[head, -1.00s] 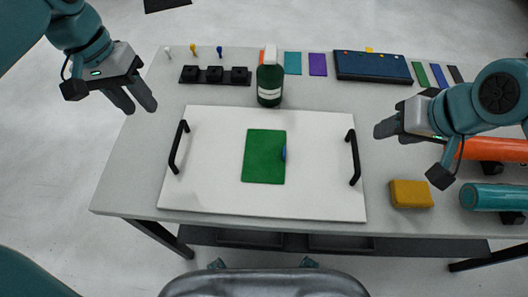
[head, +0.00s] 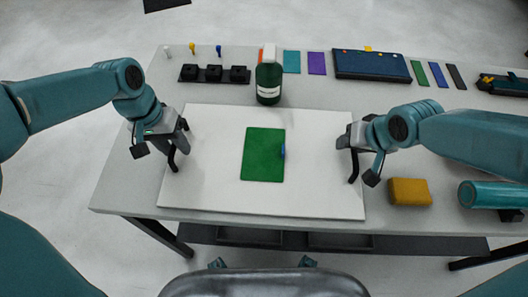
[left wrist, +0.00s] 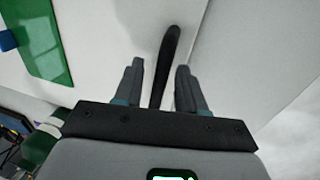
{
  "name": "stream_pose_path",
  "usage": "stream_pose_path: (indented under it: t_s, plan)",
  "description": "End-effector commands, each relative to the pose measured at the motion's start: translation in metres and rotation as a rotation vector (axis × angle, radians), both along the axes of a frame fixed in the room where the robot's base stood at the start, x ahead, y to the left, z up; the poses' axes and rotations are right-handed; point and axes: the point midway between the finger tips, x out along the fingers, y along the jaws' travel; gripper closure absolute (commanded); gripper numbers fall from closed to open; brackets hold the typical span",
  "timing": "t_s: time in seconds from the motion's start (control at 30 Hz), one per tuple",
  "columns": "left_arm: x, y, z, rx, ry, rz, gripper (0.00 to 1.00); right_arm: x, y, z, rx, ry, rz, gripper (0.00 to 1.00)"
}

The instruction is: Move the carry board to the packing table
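The white carry board (head: 215,185) lies flat on the grey table, with a green sheet (head: 262,155) on it and a small blue piece at the sheet's right edge. My left gripper (head: 180,142) is at the board's left black handle (head: 172,160). In the left wrist view that handle (left wrist: 168,55) stands between the two open fingers (left wrist: 159,75), with gaps on both sides. My right gripper (head: 347,147) is at the right black handle (head: 354,168), partly covering it. Whether its fingers are closed is unclear. No second table can be made out.
A dark green bottle (head: 269,82) stands just behind the board. A yellow block (head: 409,191) and a teal roll (head: 490,194) lie to its right. A black holder (head: 214,74), coloured swatches (head: 317,63) and a blue case (head: 370,66) line the back.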

Motion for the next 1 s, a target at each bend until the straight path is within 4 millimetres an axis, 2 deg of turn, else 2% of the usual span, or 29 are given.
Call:
stream_pose_path:
  t_s: [0.3,0.33,0.43,0.47,1.0]
  plan:
    - [-0.0001,-0.0006,-0.0028,0.000,-0.001,0.000,0.60,0.0010,0.0006,-0.0028,0.001,0.000,-0.001,0.56]
    - [-0.0001,-0.0006,-0.0028,0.000,-0.001,0.000,0.63,0.0011,0.0006,-0.0027,0.001,0.000,-0.001,0.59]
    - [0.0000,-0.0005,-0.0027,0.000,-0.001,0.000,0.96,0.0011,0.0005,-0.0026,0.001,0.000,0.000,0.91]
    - [0.0000,-0.0005,-0.0026,0.000,-0.001,0.000,1.00,0.0011,0.0005,-0.0026,0.001,0.000,0.000,1.00]
    - [0.0000,-0.0006,-0.0023,0.000,-0.001,0.000,1.00,0.0009,0.0005,-0.0024,0.000,0.000,0.000,1.00]
